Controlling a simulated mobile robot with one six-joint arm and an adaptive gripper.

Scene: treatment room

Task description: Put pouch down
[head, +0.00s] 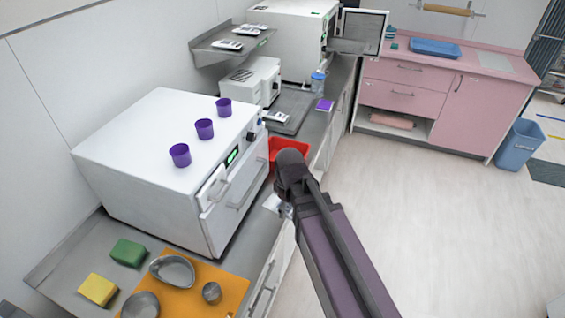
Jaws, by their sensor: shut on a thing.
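My gripper (285,211) is mostly hidden behind my own wrist, near the front edge of the steel counter (258,243). It is shut on a small white pouch (272,202), of which only a part shows beside my arm. The pouch is by the front right corner of the large white machine. I cannot tell whether it touches the counter. Other white and dark pouches lie on the wall shelf (204,52), and one pouch (277,117) lies on the grey tray (297,101) farther back.
A red bin (276,148) stands just behind my wrist. The white machine (150,150) carries three purple cups (204,129). An orange mat (232,288) with metal dishes lies in front, beside green (128,252) and yellow (98,290) blocks.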

